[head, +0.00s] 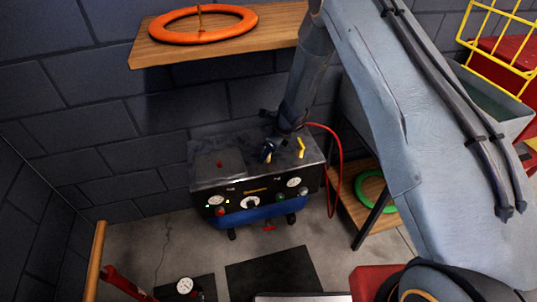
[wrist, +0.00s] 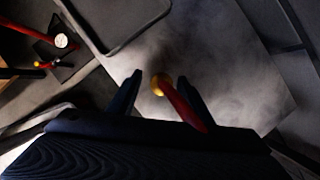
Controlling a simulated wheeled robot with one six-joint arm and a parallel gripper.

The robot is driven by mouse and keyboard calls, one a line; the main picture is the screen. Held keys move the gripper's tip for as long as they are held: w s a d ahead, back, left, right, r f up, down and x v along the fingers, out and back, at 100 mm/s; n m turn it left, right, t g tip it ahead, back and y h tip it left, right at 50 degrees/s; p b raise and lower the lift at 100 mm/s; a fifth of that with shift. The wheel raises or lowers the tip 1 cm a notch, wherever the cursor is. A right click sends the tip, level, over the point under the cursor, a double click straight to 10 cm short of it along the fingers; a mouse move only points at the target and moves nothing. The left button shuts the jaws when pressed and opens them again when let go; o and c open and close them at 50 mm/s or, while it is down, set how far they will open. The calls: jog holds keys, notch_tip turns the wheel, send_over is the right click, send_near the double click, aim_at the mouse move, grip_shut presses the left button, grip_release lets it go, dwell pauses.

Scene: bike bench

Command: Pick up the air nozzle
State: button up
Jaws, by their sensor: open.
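My gripper (head: 268,153) is low over the top of the dark compressor (head: 247,165), in the head view. In the wrist view its two dark fingers (wrist: 158,95) are open. A red stem with a round brass-yellow tip (wrist: 159,84), which looks like the air nozzle, shows between the fingers, nearer the right one. I cannot tell how deep it sits between them. A small bent yellow piece (head: 301,147) stands on the compressor top, just right of my gripper. Whether it belongs to the nozzle is unclear.
A red hose (head: 341,165) loops off the compressor's right side. A wooden shelf (head: 225,43) with an orange ring (head: 202,25) is above it. A green ring (head: 374,190) lies on a lower shelf at right. A gauge (head: 185,286) stands on the floor in front.

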jog(key=shift+w+a+f, duration=0.1)
jog(key=shift+f, duration=0.4)
grip_shut()
jog(key=shift+r, duration=0.1)
jog(key=shift+r, duration=0.7)
notch_tip(320, 180, up, 2)
jog(key=shift+w+r+b, duration=0.1)
jog(key=shift+r+b, duration=0.05)
jog(key=shift+b, duration=0.2)
jog(key=s+d+b, duration=0.2)
jog(key=s+d, duration=0.2)
jog(key=d, duration=0.4)
jog(key=s+d+b, duration=0.1)
jog(key=s+d, duration=0.4)
jog(key=d, duration=0.2)
jog(key=shift+d+b, duration=0.4)
